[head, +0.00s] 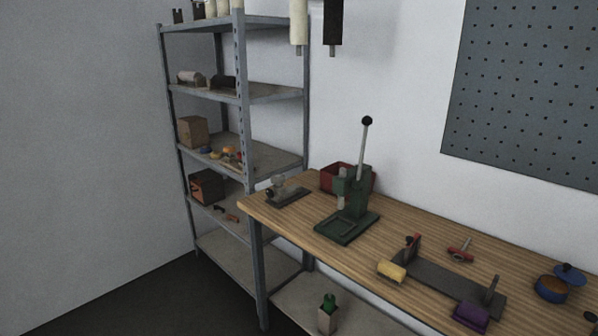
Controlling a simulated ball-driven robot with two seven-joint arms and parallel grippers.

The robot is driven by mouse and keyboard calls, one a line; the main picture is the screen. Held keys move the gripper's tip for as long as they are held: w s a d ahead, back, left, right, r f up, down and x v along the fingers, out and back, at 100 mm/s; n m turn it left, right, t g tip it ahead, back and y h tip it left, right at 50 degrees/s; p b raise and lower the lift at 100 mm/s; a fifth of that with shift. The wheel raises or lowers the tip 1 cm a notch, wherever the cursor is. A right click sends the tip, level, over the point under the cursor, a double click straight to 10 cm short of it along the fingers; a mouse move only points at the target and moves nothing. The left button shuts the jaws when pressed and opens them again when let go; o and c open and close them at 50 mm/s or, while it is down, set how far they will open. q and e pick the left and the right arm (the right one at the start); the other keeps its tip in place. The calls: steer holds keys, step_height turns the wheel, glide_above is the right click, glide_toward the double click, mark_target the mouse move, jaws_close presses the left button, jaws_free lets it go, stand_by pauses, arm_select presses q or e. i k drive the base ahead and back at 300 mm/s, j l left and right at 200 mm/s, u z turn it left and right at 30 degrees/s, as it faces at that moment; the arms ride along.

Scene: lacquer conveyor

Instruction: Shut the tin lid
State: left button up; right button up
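A small round blue tin (551,291) stands on the workbench near the right edge of the picture. Its top is open and shows an orange-brown inside. The blue lid (571,274) with a small knob is at the tin's back right side, off the opening. I cannot tell whether the lid is hinged to the tin or only rests beside it. Neither my left nor my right gripper is in view.
The wooden workbench (325,249) carries a green lever press (352,200), a red bin (336,177), a dark board (440,283) with a yellow roll (391,271), a purple block (470,316) and a red-handled tool (461,251). A metal shelf (243,90) stands left.

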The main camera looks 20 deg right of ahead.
mark_target(566, 272)
steer(key=z, duration=2.3)
